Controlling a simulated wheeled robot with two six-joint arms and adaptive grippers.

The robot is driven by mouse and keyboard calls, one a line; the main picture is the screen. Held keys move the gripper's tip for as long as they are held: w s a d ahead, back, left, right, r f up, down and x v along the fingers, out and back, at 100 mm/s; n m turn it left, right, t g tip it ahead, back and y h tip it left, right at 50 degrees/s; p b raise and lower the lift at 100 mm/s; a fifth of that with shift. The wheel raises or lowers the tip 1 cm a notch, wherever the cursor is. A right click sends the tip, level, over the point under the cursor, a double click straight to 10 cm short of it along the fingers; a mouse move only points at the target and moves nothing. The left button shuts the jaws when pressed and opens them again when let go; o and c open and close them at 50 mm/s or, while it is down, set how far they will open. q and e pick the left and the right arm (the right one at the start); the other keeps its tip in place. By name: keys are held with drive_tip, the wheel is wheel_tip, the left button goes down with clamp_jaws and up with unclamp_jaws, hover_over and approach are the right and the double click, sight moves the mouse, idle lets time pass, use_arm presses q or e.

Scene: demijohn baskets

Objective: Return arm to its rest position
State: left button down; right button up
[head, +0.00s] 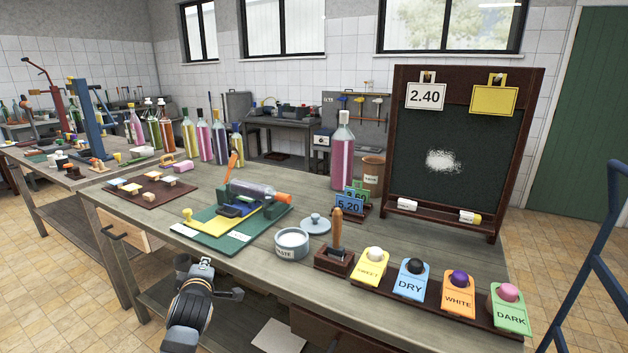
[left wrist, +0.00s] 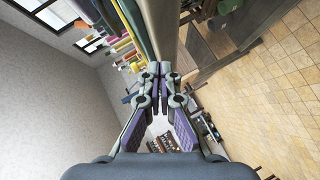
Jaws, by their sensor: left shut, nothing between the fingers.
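My left gripper (head: 204,266) is in front of the workbench's front edge, low in the head view, apart from everything on the bench. In the left wrist view its fingers (left wrist: 162,72) meet at the tips and hold nothing. My right gripper is in neither view.
The wooden workbench (head: 137,192) carries a paste tub (head: 292,244), a stamp in a dark holder (head: 335,258), colored label cards (head: 410,280) and a chalkboard (head: 437,150). A drawer (head: 124,234) stands partly out at the left front. A blue rail (head: 584,268) is at the right.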

use_arm(q)
drive_tip(key=s+d+f+m+g+h, duration=0.1)
drive_tip(key=s+d+f+m+g, duration=0.15)
drive_tip(key=s+f+m, duration=0.35)
drive_tip(key=s+d+f+m+g+h, duration=0.1)
drive_tip(key=s+d+f+m+g, duration=0.15)
drive_tip(key=s+f, duration=0.6)
drive_tip(key=s+d+f+m+g+h, duration=0.1)
drive_tip(key=s+d+f+m+g, duration=0.15)
drive_tip(key=s+m, duration=0.45)
drive_tip(key=s+d+f+m+g+h, duration=0.1)
drive_tip(key=s+f+m+g+h, duration=0.2)
drive_tip(key=s, duration=0.8)
wheel_tip(320, 180, down, 18)
drive_tip(key=a+y+p, duration=0.2)
drive_tip(key=p, duration=0.4)
drive_tip(key=s+f+g+p, duration=0.1)
drive_tip(key=s+f+p, duration=0.2)
drive_tip(key=s+f, duration=0.3)
drive_tip(key=s+a+f+g+p, duration=0.1)
drive_tip(key=s+f, duration=0.5)
drive_tip(key=s, duration=0.8)
drive_tip(key=shift+a+f+h+p, duration=0.2)
drive_tip(key=shift+a+h+p, duration=0.1)
drive_tip(key=shift+p, duration=0.6)
